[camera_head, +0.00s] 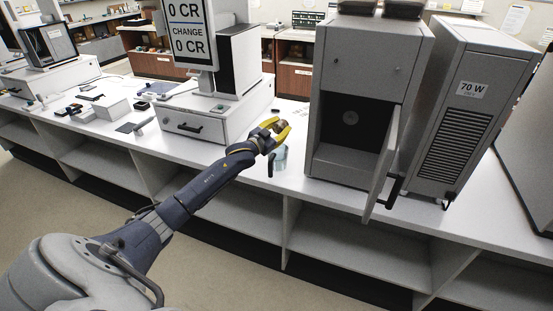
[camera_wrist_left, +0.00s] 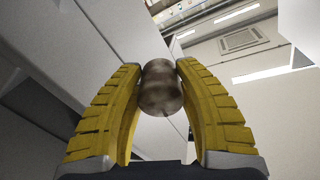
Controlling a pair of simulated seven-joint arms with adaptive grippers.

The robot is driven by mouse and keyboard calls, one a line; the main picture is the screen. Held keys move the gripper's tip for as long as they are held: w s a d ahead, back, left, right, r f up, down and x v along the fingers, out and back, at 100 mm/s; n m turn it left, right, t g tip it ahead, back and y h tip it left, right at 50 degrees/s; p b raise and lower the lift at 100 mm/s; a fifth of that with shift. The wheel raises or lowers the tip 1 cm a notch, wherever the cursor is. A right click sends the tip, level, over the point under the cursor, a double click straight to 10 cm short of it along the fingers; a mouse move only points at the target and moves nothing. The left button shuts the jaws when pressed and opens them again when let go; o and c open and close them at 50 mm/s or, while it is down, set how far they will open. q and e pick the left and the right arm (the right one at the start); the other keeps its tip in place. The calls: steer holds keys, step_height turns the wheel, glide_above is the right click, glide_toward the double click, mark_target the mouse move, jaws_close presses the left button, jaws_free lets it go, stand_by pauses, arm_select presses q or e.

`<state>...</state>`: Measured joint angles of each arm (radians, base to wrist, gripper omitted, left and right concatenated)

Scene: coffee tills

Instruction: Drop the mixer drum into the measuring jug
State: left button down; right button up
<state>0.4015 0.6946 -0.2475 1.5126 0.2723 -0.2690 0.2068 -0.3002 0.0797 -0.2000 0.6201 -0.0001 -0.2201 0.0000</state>
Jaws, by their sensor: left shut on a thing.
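The mixer drum (camera_wrist_left: 161,88) is a small brownish-grey metallic barrel shape. In the left wrist view it sits between the two yellow fingers of my left gripper (camera_wrist_left: 160,75), which are shut on it. In the head view my left gripper (camera_head: 278,127) holds the drum above the counter, close to the measuring jug. The measuring jug (camera_head: 279,160) is a clear bluish vessel with a dark handle, standing on the white counter just below the gripper. The gripper partly covers the jug's top, and the jug's inside is hidden. My right gripper is not in view.
A till with a display (camera_head: 188,30) and a drawer unit (camera_head: 195,122) stands left of the jug. A grey cabinet (camera_head: 330,90) with an open door (camera_head: 385,165) stands to its right. A 70 W unit (camera_head: 465,110) is farther right. Small items lie on the counter at left.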

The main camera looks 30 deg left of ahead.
arm_select(q)
steer(key=shift+y, duration=0.3)
steer(key=shift+w+a+f, duration=0.3)
steer(key=shift+a+f, duration=0.6)
steer(key=shift+f, duration=0.1)
steer(key=shift+w+a+f, duration=0.25)
steer(key=shift+a+f, duration=0.65)
steer(key=shift+f, duration=0.1)
steer(key=c, duration=0.9)
jaws_free()
steer(key=shift+s, duration=0.1)
steer(key=shift+s, duration=5.95)
